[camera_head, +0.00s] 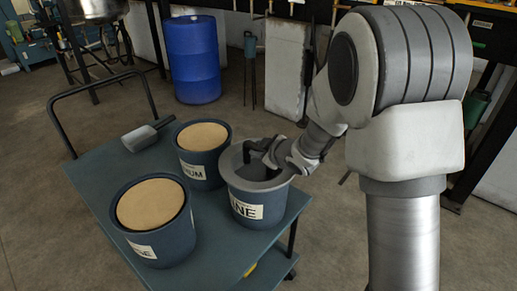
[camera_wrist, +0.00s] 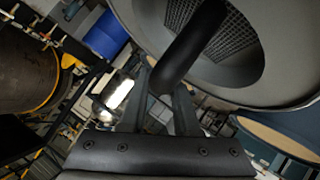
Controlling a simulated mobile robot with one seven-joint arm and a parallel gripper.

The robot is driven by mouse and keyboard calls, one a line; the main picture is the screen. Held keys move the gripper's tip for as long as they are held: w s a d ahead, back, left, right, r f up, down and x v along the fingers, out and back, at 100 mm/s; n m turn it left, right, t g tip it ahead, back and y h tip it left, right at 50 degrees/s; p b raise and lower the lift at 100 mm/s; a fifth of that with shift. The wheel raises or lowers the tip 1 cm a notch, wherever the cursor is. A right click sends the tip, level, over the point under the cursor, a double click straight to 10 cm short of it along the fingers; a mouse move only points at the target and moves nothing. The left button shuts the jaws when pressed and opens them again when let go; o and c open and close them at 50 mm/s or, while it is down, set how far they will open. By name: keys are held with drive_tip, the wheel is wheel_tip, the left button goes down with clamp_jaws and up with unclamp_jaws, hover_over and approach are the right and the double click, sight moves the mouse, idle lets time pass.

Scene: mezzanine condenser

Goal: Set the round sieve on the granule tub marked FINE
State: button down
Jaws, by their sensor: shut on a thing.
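The round sieve (camera_head: 233,163) is a grey ring with a dark inside, over the tub whose label ends in "INE" (camera_head: 246,208). It looks level and roughly centred over that tub. I cannot tell whether it rests on the rim or hovers just above it. In the wrist view the sieve's wide grey rim (camera_wrist: 275,80) and mesh (camera_wrist: 228,38) fill the upper right. My gripper (camera_head: 265,154) is at the right side of the sieve, and in the wrist view my gripper (camera_wrist: 163,92) is shut on its dark bar handle (camera_wrist: 193,42). The tub's inside is hidden.
The tub ending in "IUM" (camera_head: 196,170) and the front-left tub (camera_head: 153,240), both filled with tan granules, share the blue cart top (camera_head: 96,172). A grey scoop (camera_head: 140,138) lies at the back. A blue barrel (camera_head: 192,62) stands on the floor behind.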

drive_tip(key=shift+f+b, duration=0.35)
drive_tip(key=c, duration=0.6)
unclamp_jaws()
